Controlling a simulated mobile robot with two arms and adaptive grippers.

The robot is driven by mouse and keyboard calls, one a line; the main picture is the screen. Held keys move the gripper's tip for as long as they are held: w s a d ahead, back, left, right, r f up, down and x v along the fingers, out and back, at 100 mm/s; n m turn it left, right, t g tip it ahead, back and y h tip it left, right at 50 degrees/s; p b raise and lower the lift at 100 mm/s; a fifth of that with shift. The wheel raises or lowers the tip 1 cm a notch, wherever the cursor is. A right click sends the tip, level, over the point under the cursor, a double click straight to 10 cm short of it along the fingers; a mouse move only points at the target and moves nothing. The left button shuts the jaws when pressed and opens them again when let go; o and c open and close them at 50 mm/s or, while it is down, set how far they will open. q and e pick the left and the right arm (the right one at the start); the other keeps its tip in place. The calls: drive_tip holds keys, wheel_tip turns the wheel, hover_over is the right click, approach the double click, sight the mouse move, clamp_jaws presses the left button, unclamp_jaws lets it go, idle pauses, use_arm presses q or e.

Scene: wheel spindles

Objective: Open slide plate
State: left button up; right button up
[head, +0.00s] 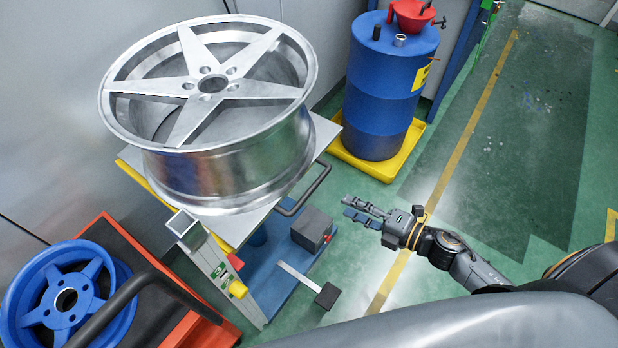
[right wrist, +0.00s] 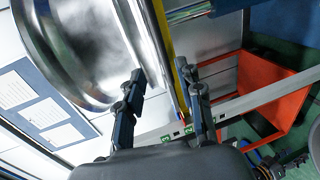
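A large silver wheel (head: 225,165) lies face up on a flat grey plate (head: 322,134) atop a blue lift cart in the head view. A dark bent handle (head: 313,190) sits at the plate's right side. My right gripper (head: 346,206) is right of the cart and handle, apart from both, with its fingers pointing left. In the right wrist view its two fingers (right wrist: 162,78) are spread with nothing held; the silver wheel (right wrist: 95,50) and a yellow edge (right wrist: 164,40) appear beyond them.
A blue drum (head: 382,90) with a red funnel stands on a yellow tray (head: 386,168) behind the gripper. A blue wheel (head: 62,300) lies on an orange-edged cart (head: 190,325) at lower left. The green floor at right is clear.

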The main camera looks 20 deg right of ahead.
approach(312, 187)
drive_tip(key=f+x, duration=0.1)
drive_tip(key=x, duration=0.2)
drive_tip(key=p+x, duration=0.1)
drive_tip(key=x, duration=0.5)
drive_tip(key=shift+w+a, duration=0.3)
drive_tip(key=shift+c, duration=0.4)
use_arm(q)
drive_tip(key=shift+s+r, duration=0.45)
drive_tip(key=shift+s, duration=0.1)
use_arm(e)
clamp_jaws()
